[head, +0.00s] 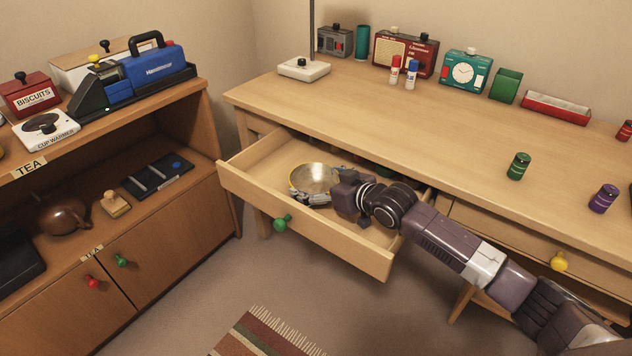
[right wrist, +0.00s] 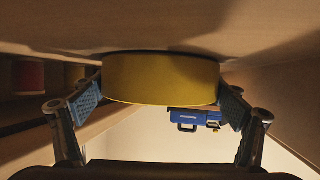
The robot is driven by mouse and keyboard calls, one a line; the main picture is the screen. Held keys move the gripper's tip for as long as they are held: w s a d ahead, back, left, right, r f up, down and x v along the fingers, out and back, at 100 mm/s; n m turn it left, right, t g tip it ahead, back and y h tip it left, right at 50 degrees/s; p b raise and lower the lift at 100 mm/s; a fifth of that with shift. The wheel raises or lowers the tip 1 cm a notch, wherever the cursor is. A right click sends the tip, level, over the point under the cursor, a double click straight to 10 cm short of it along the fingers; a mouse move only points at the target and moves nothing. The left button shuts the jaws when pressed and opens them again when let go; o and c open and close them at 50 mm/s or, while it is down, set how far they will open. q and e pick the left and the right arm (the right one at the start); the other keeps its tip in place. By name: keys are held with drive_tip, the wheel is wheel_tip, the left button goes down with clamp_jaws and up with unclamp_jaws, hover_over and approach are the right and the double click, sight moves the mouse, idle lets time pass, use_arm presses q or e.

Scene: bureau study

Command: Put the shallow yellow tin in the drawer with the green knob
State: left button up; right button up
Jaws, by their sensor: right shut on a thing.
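The shallow yellow tin (head: 314,177) is round with a pale, shiny top and a yellow side. It is inside the pulled-out drawer (head: 335,228) with the green knob (head: 282,223), towards its left part. My right gripper (head: 318,197) reaches into this drawer and is shut on the tin. In the right wrist view the yellow side of the tin (right wrist: 161,79) sits between both fingers, right against or very close to the wooden drawer floor; I cannot tell if it touches. My left gripper is not in view.
A closed drawer with a yellow knob (head: 559,261) is at the right of the desk (head: 440,130). Some dark items show at the back of the open drawer, partly hidden. A green canister (head: 518,166) and a purple canister (head: 604,198) stand on the desk. A cabinet (head: 165,250) stands at the left.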

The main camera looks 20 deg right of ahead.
drive_tip(key=o, duration=0.9)
drive_tip(key=shift+f, duration=0.1)
drive_tip(key=shift+s+d+r, duration=0.1)
drive_tip(key=shift+s+r, duration=0.05)
drive_tip(key=shift+r, duration=0.05)
use_arm(q)
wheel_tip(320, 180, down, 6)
drive_tip(key=p, duration=0.1)
drive_tip(key=shift+p, duration=0.4)
use_arm(e)
drive_tip(key=shift+v, duration=3.6)
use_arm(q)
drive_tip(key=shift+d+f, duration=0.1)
